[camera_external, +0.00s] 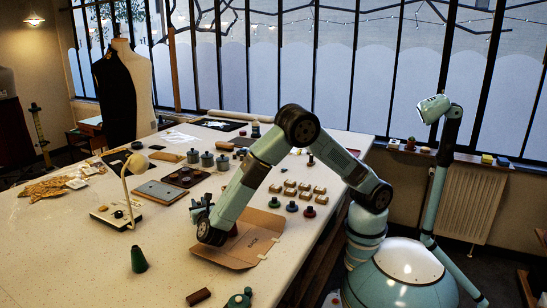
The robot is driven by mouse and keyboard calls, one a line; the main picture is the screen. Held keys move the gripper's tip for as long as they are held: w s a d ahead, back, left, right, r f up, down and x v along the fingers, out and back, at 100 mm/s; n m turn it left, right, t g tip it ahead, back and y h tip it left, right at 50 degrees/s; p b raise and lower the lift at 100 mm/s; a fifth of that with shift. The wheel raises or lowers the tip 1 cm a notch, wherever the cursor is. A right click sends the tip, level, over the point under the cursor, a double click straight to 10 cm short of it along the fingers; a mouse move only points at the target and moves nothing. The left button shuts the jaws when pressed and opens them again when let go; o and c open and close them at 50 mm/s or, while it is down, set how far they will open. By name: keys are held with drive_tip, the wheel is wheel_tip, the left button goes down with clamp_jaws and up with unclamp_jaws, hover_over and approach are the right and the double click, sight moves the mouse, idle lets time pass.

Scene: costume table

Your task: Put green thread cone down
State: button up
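A green thread cone (138,260) stands upright on the pale table (75,265), near the front left. Nothing is touching it.
A small lamp (129,190) stands behind the cone. A flat grey tablet-like item (160,192) and several grey pots lie farther back. A dark roll (198,296) and a green object (239,299) lie at the front.

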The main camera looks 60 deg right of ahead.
drive_tip(key=o, duration=0.3)
drive_tip(key=shift+a+r, duration=0.1)
drive_tip(key=v, duration=1.2)
